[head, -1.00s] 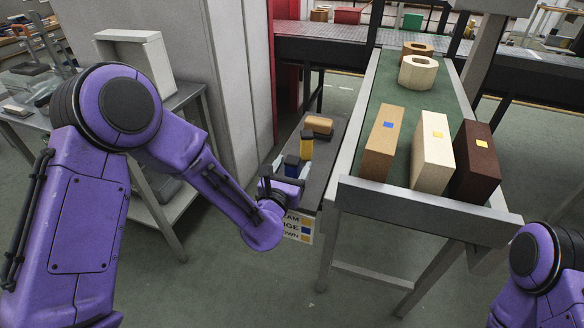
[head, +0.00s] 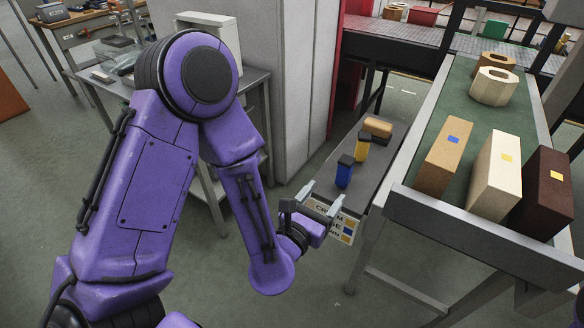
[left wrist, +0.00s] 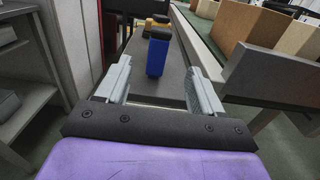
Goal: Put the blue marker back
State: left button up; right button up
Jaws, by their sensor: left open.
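The blue marker (head: 344,172) has a black cap and stands upright on a narrow dark shelf (head: 345,205) beside the conveyor. It also shows in the left wrist view (left wrist: 156,57), ahead of and between the spread fingers. My left gripper (head: 322,198) is open and empty at the near end of the shelf, apart from the marker. A yellow marker (head: 361,148) with a black cap stands just behind the blue one. My right gripper is not in view.
The conveyor (head: 432,130) to the right carries tan (head: 444,158), cream (head: 494,180) and dark brown (head: 543,195) bricks with coloured squares. A sign (head: 340,226) hangs at the shelf's near end. A grey cabinet (head: 290,90) stands to the left.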

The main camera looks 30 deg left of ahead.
pick_arm(q)
jog(key=shift+a+f, duration=0.1)
jog(key=shift+f, duration=0.05)
jog(key=s+a+f+m+g+y, duration=0.1)
jog(key=s+a+f+m+g, duration=0.3)
jog(key=f+m, duration=0.5)
jog(key=s+a+f+m+g+y, duration=0.1)
jog(key=s+a+f+m+g, duration=0.1)
jog(key=s+f+m+g, duration=0.45)
jog(key=s+a+f+m+g+y, duration=0.2)
jog(key=s+a+f+m+g, duration=0.2)
jog(key=s+f+m, duration=0.9)
jog(key=s+a, duration=0.1)
jog(key=a, duration=0.2)
jog(key=shift+f, duration=0.35)
jog(key=shift+s, duration=0.1)
